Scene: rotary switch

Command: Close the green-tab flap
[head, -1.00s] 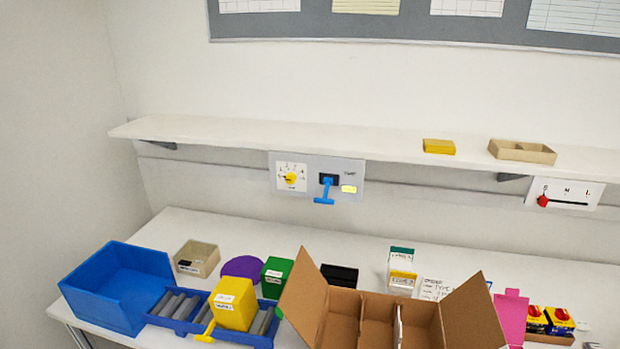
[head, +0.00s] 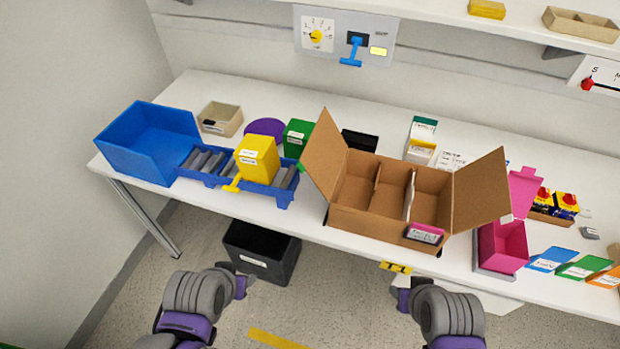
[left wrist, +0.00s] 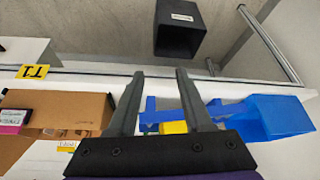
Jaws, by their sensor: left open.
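The open brown cardboard box (head: 372,222) stands on the table near its front edge, with its left flap (head: 326,158) and right flap (head: 482,190) standing up and spread outward. A small green tab (head: 299,168) shows at the left flap's outer edge. The box also shows in the left wrist view (left wrist: 62,102), at the left. My left gripper (head: 240,274) is below the table's front edge, left of the box and apart from it. The left wrist view shows its two fingers (left wrist: 158,76) open and empty. My right gripper (head: 402,290) is in front of the table; its fingers are unclear.
Left of the box are a blue tray (head: 215,180) with a yellow container (head: 258,160), a green box (head: 298,136) and a blue bin (head: 145,165). A pink bin (head: 502,250) stands right of it. A black bin (head: 262,262) is on the floor beneath the table.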

